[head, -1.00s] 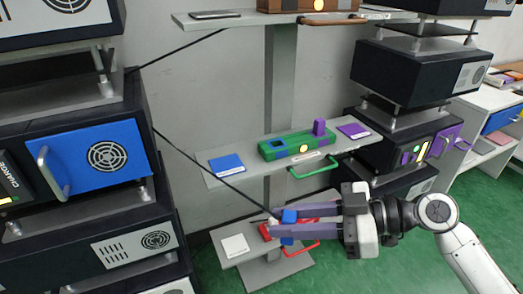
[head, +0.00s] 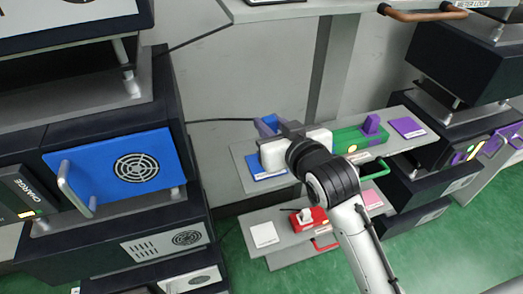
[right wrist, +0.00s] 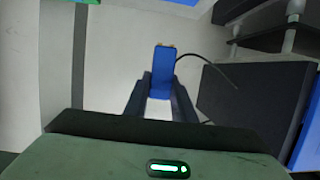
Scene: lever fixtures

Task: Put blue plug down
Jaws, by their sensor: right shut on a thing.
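My right gripper (head: 268,124) is shut on the blue plug (right wrist: 162,72), which stands up between its two fingers in the right wrist view. A dark cable runs from the plug. In the head view the gripper is at the left part of the middle shelf, above or behind the blue pad (head: 262,173); the exact height is hard to tell. The plug is mostly mixed in with the fingers there, and my wrist covers part of the pad. My left gripper is not in view.
Below, a shelf holds a red block (head: 318,220), a white pad (head: 263,235) and a pink pad (head: 372,199). A blue-doored cabinet (head: 115,165) stands left.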

